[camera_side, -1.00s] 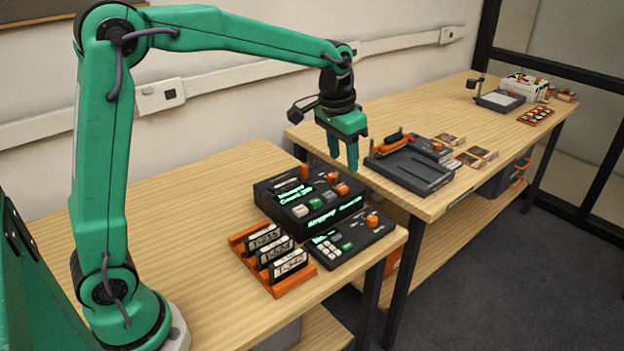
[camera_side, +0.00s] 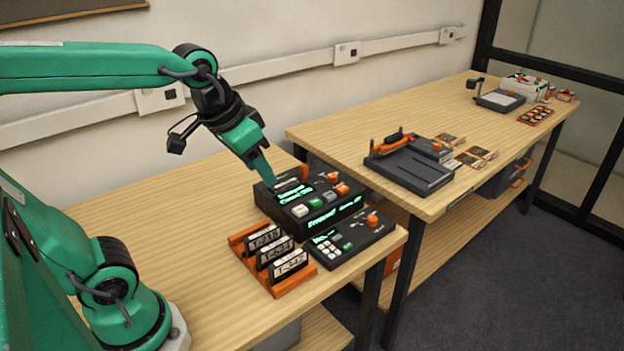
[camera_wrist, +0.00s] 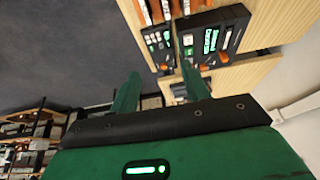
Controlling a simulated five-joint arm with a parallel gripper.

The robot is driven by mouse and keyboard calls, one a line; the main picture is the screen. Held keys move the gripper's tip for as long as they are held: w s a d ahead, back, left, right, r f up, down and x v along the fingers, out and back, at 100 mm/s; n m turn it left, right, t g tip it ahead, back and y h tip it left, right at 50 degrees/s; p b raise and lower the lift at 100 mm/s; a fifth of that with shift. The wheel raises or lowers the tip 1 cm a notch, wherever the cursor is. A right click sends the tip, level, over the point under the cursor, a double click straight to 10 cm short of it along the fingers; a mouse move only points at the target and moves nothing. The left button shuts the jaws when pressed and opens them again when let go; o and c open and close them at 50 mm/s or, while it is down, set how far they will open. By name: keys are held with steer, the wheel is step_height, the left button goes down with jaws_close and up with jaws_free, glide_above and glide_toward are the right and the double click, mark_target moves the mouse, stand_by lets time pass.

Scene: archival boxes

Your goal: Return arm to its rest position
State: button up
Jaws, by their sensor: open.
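My green gripper (camera_side: 262,172) is at the end of my arm, tilted down and to the right in the side view. In that view its tips overlap the left back part of the black console (camera_side: 310,200) with green displays and orange knobs; I cannot tell the exact gap between them. The wrist view shows my gripper (camera_wrist: 160,92) with its two fingers spread apart and nothing between them. The black console also appears in the wrist view (camera_wrist: 214,38), at the upper right.
An orange rack (camera_side: 292,284) of labelled cards and a smaller black keypad (camera_side: 352,242) stand near the table's front edge. The second table holds a black and orange device (camera_side: 412,168) and several flat items. The near table (camera_side: 190,215) is clear left of the console.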

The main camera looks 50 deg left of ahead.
steer(key=s+f, duration=0.2)
steer(key=s, duration=0.3)
steer(key=shift+s+f+t, duration=0.2)
steer(key=shift+s+t, duration=0.05)
steer(key=shift+t, duration=0.15)
